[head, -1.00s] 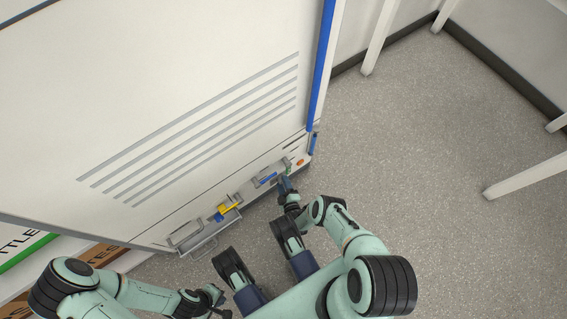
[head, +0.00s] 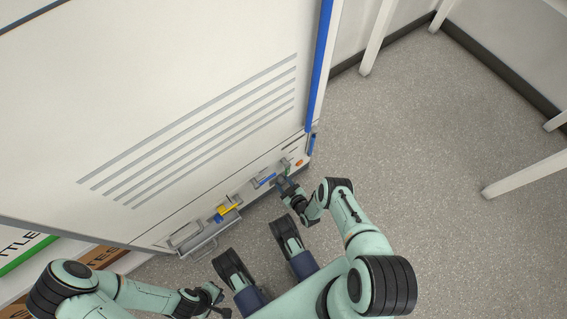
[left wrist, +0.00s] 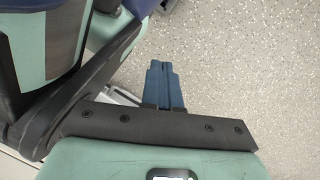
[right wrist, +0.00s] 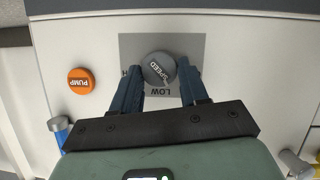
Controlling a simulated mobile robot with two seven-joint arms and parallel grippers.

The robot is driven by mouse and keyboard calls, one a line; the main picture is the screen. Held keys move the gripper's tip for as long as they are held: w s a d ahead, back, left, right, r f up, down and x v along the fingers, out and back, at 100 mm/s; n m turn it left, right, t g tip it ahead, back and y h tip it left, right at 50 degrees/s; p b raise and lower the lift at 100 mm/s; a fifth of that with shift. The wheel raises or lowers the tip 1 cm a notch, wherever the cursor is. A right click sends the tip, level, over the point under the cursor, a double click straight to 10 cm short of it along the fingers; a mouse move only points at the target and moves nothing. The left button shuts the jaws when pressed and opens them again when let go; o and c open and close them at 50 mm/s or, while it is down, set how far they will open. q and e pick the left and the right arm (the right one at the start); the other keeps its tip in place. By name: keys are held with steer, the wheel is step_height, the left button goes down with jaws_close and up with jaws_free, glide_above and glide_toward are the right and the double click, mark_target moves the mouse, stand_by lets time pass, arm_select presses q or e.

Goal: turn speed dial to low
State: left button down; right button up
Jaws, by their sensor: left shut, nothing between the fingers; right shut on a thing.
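The speed dial (right wrist: 159,68) is a round grey knob marked SPEED on a grey plate (right wrist: 190,42) in the right wrist view. That plate shows the word LOW, upside down in this view, below the dial, and part of a letter H at its left. My right gripper (right wrist: 159,76) is at the panel with one blue finger on each side of the dial, shut on it. In the head view my right gripper (head: 284,183) hides the dial. My left gripper (left wrist: 163,68) is shut and empty, above the floor; in the head view it is low and left (head: 218,293).
An orange PUMP button (right wrist: 80,81) is left of the dial in the right wrist view. A blue-capped fitting (right wrist: 58,126) is below it. The head view shows a yellow part (head: 224,208) and a metal handle (head: 201,247) along the cabinet (head: 180,90).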

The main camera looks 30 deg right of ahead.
steer(key=shift+d+m+y, duration=0.25)
steer(key=shift+m+y, duration=0.45)
steer(key=shift+m, duration=0.1)
arm_select(q)
steer(key=shift+s+a+f, duration=0.1)
steer(key=shift+s+f, duration=0.15)
steer(key=shift+s, duration=0.35)
arm_select(e)
steer(key=shift+m+y, duration=0.6)
steer(key=shift+m, duration=0.4)
steer(key=shift+d, duration=0.1)
steer(key=o, duration=1.1)
steer(key=shift+w, duration=0.1)
steer(key=shift+c, duration=0.2)
arm_select(q)
steer(key=w+d+r+t+p, duration=0.1)
steer(key=w+r+t+p, duration=0.2)
steer(key=w+r, duration=0.3)
steer(key=w+p, duration=0.1)
steer(key=w, duration=0.2)
steer(key=shift+w+d+r, duration=0.15)
steer(key=shift+w+r, duration=0.05)
steer(key=shift+w, duration=0.2)
arm_select(e)
steer(key=v, duration=1.3)
